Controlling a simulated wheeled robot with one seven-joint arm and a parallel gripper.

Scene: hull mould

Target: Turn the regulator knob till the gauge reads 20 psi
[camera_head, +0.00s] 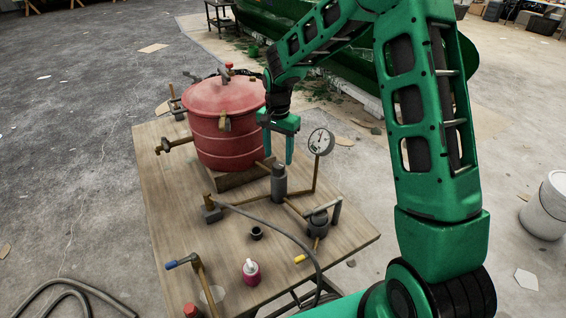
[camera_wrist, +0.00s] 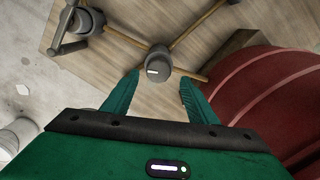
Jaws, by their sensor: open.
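The regulator knob (camera_head: 279,172) is a dark grey cap on a grey cylindrical body, joined to brass pipes on the wooden table. In the wrist view the knob (camera_wrist: 158,62) shows from above with a pale mark on its top, between and beyond my fingertips. The round white gauge (camera_head: 321,141) stands on a brass pipe to the right of the knob. Its needle is too small to read. My gripper (camera_head: 278,156) is open and points down above the knob. Its two green fingers also show in the wrist view (camera_wrist: 160,78), apart and with nothing between them.
A red pressure pot (camera_head: 222,125) stands close to the left of my gripper. A valve (camera_head: 318,221) and a black hose (camera_head: 290,236) lie to the front right. A small red bottle (camera_head: 251,272), a black cup (camera_head: 256,232) and a blue-handled valve (camera_head: 180,262) are near the front.

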